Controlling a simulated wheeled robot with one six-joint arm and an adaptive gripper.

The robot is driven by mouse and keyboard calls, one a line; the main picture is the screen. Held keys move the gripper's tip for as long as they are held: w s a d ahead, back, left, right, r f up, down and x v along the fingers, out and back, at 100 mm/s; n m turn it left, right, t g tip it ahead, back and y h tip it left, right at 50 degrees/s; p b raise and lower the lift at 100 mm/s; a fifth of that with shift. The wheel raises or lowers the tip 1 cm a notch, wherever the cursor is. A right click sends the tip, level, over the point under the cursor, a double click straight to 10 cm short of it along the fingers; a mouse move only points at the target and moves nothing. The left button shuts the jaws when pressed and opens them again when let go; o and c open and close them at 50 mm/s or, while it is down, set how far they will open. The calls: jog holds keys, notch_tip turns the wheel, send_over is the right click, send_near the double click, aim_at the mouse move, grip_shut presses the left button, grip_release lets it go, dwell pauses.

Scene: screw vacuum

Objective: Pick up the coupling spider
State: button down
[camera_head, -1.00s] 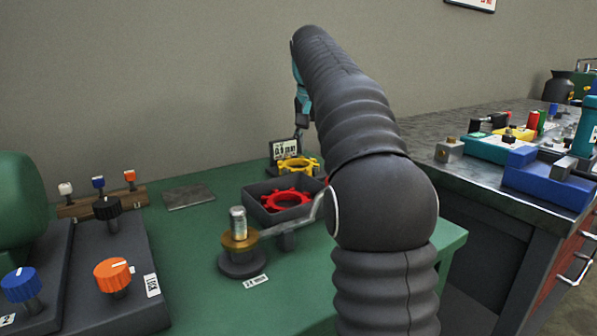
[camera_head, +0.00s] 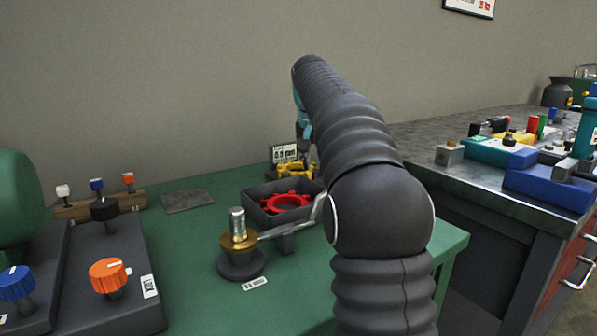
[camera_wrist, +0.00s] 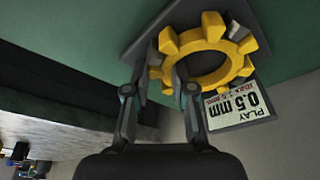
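A yellow toothed ring, a coupling spider (camera_head: 291,171), sits at the back of the green table, beside a small sign. In the wrist view the yellow spider (camera_wrist: 205,39) is large, just beyond my fingers. My gripper (camera_wrist: 162,72) is open, its two fingers apart on either side of the ring's near-left rim; the right finger overlaps the hole. I cannot tell whether the fingers touch it. A red toothed ring (camera_head: 285,203), similar in shape, lies in a dark square tray (camera_head: 257,213). My arm hides part of the area right of the tray.
A sign (camera_wrist: 243,103) reading "PLAY 0.5 mm max" stands close beside the yellow spider. A metal post on a brass disc (camera_head: 238,232) stands in front of the tray. Coloured knobs (camera_head: 108,274) are at left. A grey bench (camera_head: 430,137) with tools is at right.

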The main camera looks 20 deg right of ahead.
dwell(0.3)
jog(key=shift+r, duration=0.55)
jog(key=r, duration=0.1)
jog(key=r+p, duration=0.2)
jog(key=shift+s+d+r, duration=0.1)
jog(key=shift+d+r, duration=0.15)
jog(key=shift+r, duration=0.05)
jog(key=s+d+r+p, duration=0.1)
jog(key=s+d+r, duration=0.5)
jog(key=s+d, duration=0.1)
jog(key=shift+s+d+r, duration=0.15)
jog(key=shift+d, duration=0.65)
